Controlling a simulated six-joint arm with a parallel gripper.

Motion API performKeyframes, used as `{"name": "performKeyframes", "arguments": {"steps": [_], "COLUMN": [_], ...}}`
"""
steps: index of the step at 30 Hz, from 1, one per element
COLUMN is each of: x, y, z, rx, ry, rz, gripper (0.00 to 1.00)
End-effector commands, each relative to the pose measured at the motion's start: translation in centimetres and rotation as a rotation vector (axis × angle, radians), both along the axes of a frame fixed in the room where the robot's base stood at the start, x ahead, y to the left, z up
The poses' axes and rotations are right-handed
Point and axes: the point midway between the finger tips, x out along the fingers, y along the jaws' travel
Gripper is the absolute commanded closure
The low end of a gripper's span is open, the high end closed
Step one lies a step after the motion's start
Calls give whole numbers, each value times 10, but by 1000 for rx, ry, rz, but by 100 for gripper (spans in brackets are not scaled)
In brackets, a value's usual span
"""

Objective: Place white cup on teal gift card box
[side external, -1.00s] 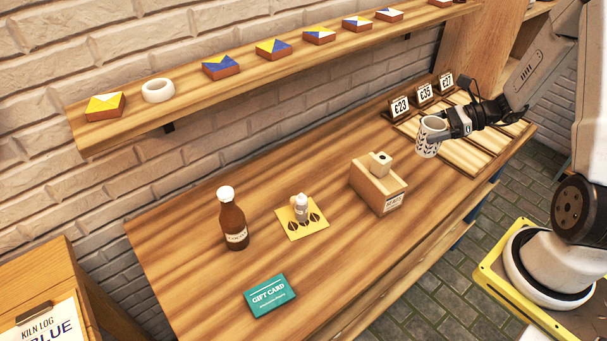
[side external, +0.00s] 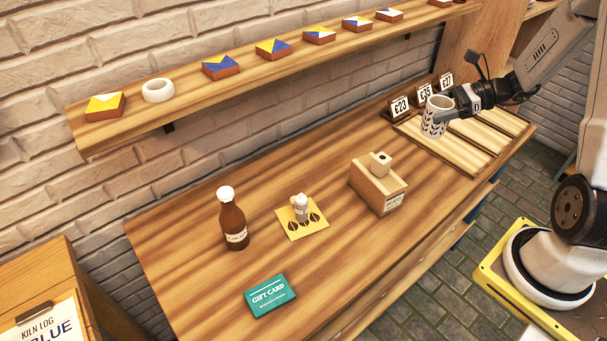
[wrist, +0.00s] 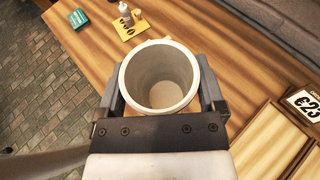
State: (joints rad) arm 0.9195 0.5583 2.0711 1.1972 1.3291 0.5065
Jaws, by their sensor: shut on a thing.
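The white cup (side external: 435,116) has a dark leaf pattern and is upright at the right end of the table, over the left part of the light wooden boards. My gripper (side external: 446,114) is shut on it, and in the wrist view the fingers (wrist: 160,100) sit on both sides of the cup (wrist: 160,82), which looks empty. I cannot tell for sure whether its base touches the boards. The teal gift card box (side external: 270,296) lies flat near the table's front left, far from the cup, with nothing on it. It also shows in the wrist view (wrist: 78,19).
A wooden box (side external: 378,188) stands between cup and gift card box. A small white bottle sits on a yellow card (side external: 302,222), near a brown bottle (side external: 233,220). Price signs (side external: 424,94) stand behind the boards. A shelf (side external: 190,92) with tiles runs above.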

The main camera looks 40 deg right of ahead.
Motion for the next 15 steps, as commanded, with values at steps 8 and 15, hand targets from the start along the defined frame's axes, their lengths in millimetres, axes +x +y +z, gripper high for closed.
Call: {"name": "performKeyframes", "arguments": {"steps": [8,15], "x": [10,21], "y": [33,86], "z": [12,12], "rx": [2,3], "ry": [-3,-5], "rz": [69,177], "gripper": [86,86]}}
